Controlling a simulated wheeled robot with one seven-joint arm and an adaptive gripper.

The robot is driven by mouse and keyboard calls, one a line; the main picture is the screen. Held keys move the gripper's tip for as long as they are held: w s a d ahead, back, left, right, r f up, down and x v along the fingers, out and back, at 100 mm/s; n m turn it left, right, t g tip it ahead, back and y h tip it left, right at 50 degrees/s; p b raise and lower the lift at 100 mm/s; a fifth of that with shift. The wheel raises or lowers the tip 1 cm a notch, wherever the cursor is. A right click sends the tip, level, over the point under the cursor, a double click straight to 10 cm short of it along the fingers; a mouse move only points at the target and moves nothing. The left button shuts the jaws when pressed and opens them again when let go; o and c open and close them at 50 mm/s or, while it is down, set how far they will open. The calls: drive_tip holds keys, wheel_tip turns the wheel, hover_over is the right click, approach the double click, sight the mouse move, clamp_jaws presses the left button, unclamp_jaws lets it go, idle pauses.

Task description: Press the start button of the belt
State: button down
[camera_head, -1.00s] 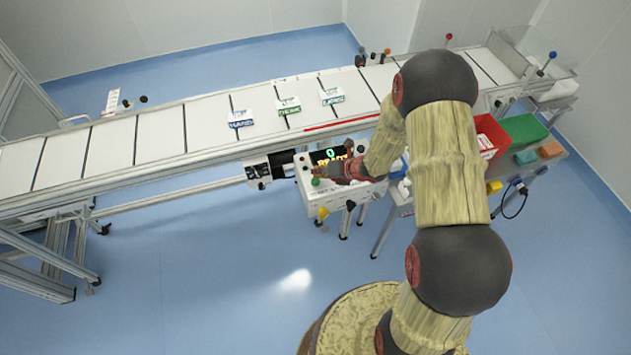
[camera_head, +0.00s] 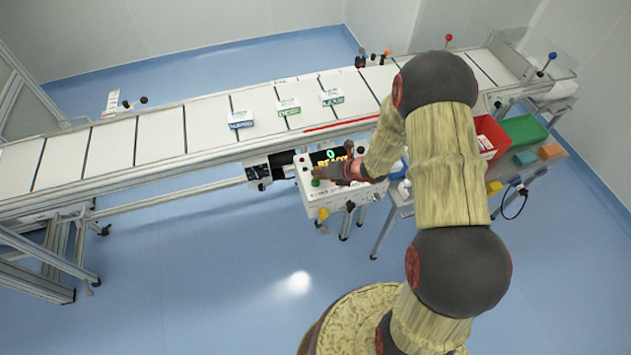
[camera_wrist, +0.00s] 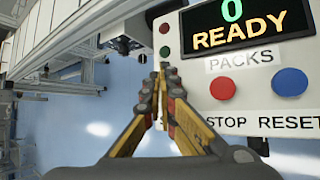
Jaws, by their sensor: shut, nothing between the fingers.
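The control box (camera_head: 332,196) stands at the near side of the belt (camera_head: 209,125). Its green button (camera_head: 315,182) shows at the panel's left in the head view. My gripper (camera_head: 318,173) is shut and empty, its tips over the panel's left part, close to the green button; contact cannot be told. In the wrist view my fingertips (camera_wrist: 161,66) cover the spot left of the red button (camera_wrist: 222,87), and the start lettering is hidden. A blue button (camera_wrist: 289,82) is farther right. The display (camera_wrist: 245,25) reads 0 and READY.
Several white panels line the belt, with three small labelled packs (camera_head: 288,107) on it. A side table at right holds a red bin (camera_head: 491,137) and a green bin (camera_head: 523,129). The blue floor (camera_head: 190,270) left of my base is clear.

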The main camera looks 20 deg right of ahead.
drive_tip(key=shift+f+b, duration=0.4)
drive_tip(key=shift+b, duration=0.25)
